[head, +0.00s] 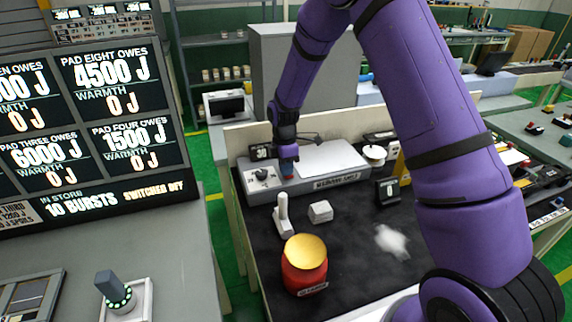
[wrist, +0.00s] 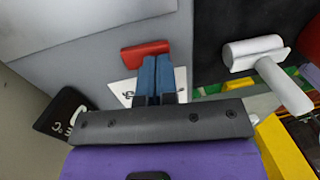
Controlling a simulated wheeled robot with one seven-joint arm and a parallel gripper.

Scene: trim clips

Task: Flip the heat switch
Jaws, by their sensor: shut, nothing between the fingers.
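A grey bench unit (head: 330,188) with a white top plate and a front label stands at the back of the dark bench. A red bar-shaped switch (wrist: 140,52) lies on its grey face in the wrist view, with a white label (wrist: 122,90) below it, partly hidden by my fingers. My gripper (head: 287,172) is over the left part of the unit, right of a dark knob (head: 263,174). In the wrist view its blue fingers (wrist: 157,60) are shut and empty, their tips overlapping the switch's lower right edge. I cannot tell whether they touch it. In the head view the switch is largely hidden.
A display (head: 262,153) stands behind the knob. A white T-shaped handle (head: 282,217), a small white block (head: 320,211), a red jar with a gold top (head: 304,275) and a small black display (head: 388,191) stand on the bench. A large scoreboard (head: 95,120) is at left.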

